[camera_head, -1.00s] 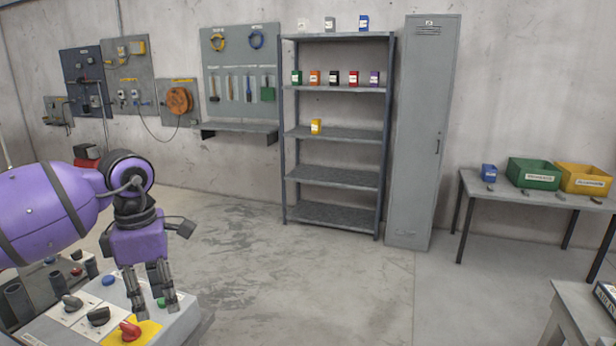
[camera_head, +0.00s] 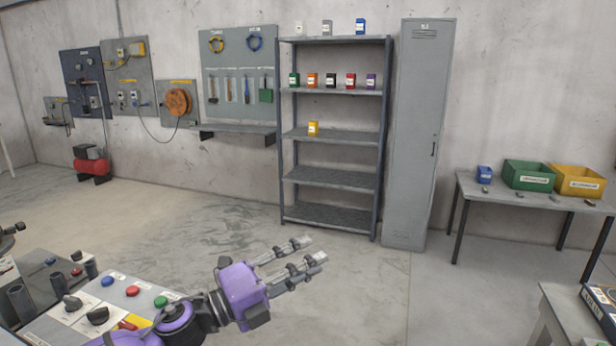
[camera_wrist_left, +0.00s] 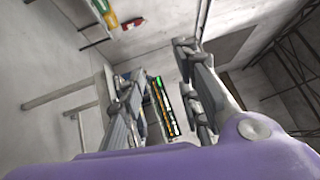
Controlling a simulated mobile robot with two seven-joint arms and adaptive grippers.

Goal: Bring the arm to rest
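My left gripper (camera_head: 305,260) is out past the right side of the control console, fingers pointing right over open floor. Its two fingers stand apart with nothing between them. In the left wrist view the gripper (camera_wrist_left: 165,95) also shows its fingers spread. My purple left arm (camera_head: 180,325) comes in along the bottom edge and covers part of the console panel (camera_head: 65,335). On the console are a green button (camera_head: 161,301), a red button (camera_head: 132,291), a blue button (camera_head: 107,281) and dark knobs (camera_head: 97,316). A red handle (camera_head: 127,324) is partly hidden by the arm. My right gripper is not in view.
A grey shelf rack (camera_head: 330,186) with small coloured boxes stands at the back, beside a tall locker (camera_head: 415,150). A table (camera_head: 520,199) with green and yellow bins is at right. A lower table (camera_head: 550,312) is at bottom right. The middle floor is clear.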

